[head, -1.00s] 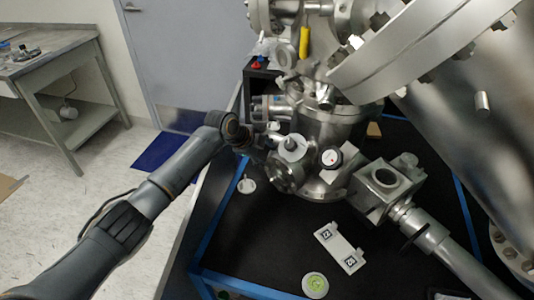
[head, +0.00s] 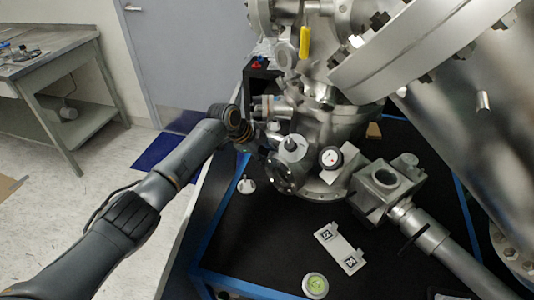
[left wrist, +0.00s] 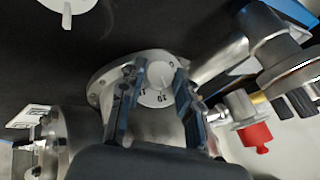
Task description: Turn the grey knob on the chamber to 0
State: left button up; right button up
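The chamber (head: 325,122) is a shiny metal vessel. My left gripper (left wrist: 153,85) is open in the left wrist view, with one dark finger on each side of a white numbered dial (left wrist: 158,80). Its digits include 0 and 10. No grip on a knob shows. In the head view the gripper is dark and partly hidden beside the chamber's left front. My right gripper is out of view.
A red knob (left wrist: 256,136) and pipe fittings lie right of the fingers. A white plate with markers (head: 338,247) and a green-centred disc (head: 315,284) lie on the black table. A metal tube (head: 435,243) runs along the right.

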pick_arm(q)
jog(key=shift+o, duration=1.4)
jog(key=shift+r, duration=0.1)
jog(key=v, duration=1.1)
jog(key=shift+s+a+r, duration=0.2)
jog(key=shift+s+r, duration=0.05)
